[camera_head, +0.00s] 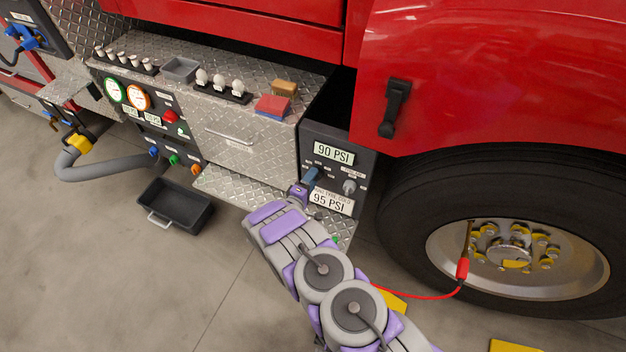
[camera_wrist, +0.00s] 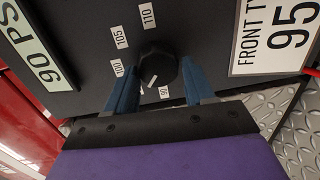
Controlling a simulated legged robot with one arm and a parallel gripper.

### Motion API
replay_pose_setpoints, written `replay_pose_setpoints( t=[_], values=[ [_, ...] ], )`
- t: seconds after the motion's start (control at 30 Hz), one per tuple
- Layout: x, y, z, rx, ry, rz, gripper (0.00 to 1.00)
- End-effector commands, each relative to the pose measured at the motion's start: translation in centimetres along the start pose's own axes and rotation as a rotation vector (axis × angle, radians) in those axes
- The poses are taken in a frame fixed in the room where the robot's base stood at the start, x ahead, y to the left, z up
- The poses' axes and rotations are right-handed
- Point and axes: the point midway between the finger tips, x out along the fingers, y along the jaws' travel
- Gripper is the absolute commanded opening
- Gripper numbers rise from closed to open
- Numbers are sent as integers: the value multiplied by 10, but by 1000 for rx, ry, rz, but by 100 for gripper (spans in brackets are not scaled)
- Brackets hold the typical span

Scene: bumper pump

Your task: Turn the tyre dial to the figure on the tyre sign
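The black tyre dial (camera_wrist: 157,66) sits on the dark panel in the wrist view, with number labels around it. I can read 90, 100, 105 and 110. Its pale pointer mark is aimed down and slightly left, beside the 90 label (camera_wrist: 164,92); another label there is mostly hidden by a finger. My gripper (camera_wrist: 158,72) is open, its blue fingers on either side of the dial; contact is unclear. In the head view my gripper (camera_head: 313,174) covers the dial. The tyre sign (camera_head: 331,201) reads 95 PSI. A display (camera_head: 334,154) reads 90 PSI.
A grey knob (camera_head: 349,187) sits right of my gripper on the same panel. A diamond-plate step (camera_head: 235,188) lies to the left. The truck wheel (camera_head: 510,250) is at the right, with a red hose (camera_head: 420,297). A black tray (camera_head: 176,206) stands on the floor.

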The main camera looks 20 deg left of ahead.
Motion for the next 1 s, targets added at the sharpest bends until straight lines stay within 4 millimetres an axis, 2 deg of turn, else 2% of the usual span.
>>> replay_pose_setpoints(
  t=[0.03, 0.2, 0.43, 0.57, 0.77, 1.0],
  values=[
    [-1, -1, 0, -1, 1, -1, 56],
    [0, 1, 2, 0, -4, 2, 73],
    [1, 3, 6, 5, -7, 3, 73],
    [-6, 4, 5, 5, -7, 3, 73],
    [-39, 3, 2, 0, -4, 2, 73],
    [-93, 2, 1, -2, -3, 2, 73]
  ],
)
